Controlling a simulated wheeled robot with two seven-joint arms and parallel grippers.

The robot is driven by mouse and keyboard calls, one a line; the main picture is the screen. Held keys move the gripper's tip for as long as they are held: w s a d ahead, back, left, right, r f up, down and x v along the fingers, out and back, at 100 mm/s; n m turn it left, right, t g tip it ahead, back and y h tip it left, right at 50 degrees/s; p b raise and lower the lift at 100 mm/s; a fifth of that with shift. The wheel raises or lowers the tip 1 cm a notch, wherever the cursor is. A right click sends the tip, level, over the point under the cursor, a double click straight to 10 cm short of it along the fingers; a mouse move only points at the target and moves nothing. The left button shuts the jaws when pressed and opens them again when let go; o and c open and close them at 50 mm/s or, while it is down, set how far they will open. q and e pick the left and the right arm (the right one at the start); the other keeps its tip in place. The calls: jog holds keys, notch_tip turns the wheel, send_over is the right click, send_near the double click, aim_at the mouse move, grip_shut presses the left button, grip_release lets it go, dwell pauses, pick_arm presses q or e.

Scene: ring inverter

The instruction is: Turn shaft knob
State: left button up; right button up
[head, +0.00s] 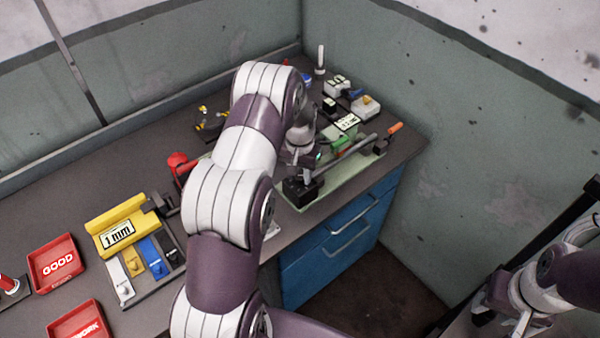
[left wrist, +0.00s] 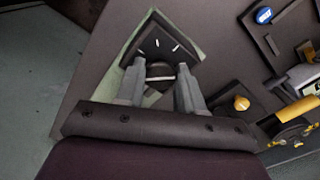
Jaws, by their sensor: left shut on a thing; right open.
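The knob (left wrist: 160,71) is a dark round cap with a pale line across it, in the left wrist view. It sits on a black panel (left wrist: 152,42) with white tick marks, on a pale green base. My left gripper (left wrist: 158,82) is shut on the knob, one grey finger on each side. In the head view my left gripper (head: 302,178) is over the black box (head: 298,194) at the near end of the pale green base (head: 345,172); the knob is hidden there. My right gripper (head: 502,318) is open and empty at the lower right, away from the bench.
A rod with an orange handle (head: 395,127) runs along the base. A yellow 1 mm block (head: 116,222) and red trays, one marked GOOD (head: 57,262), are on the bench at left. A wall stands close at right. Blue drawers (head: 340,235) are below the bench.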

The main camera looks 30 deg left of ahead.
aim_at(300, 175)
pick_arm(q)
jog(key=shift+w+r, duration=0.1)
jog(key=o, duration=1)
jog(key=shift+o, duration=0.2)
notch_tip(300, 175, up, 13)
jog(key=b, duration=0.1)
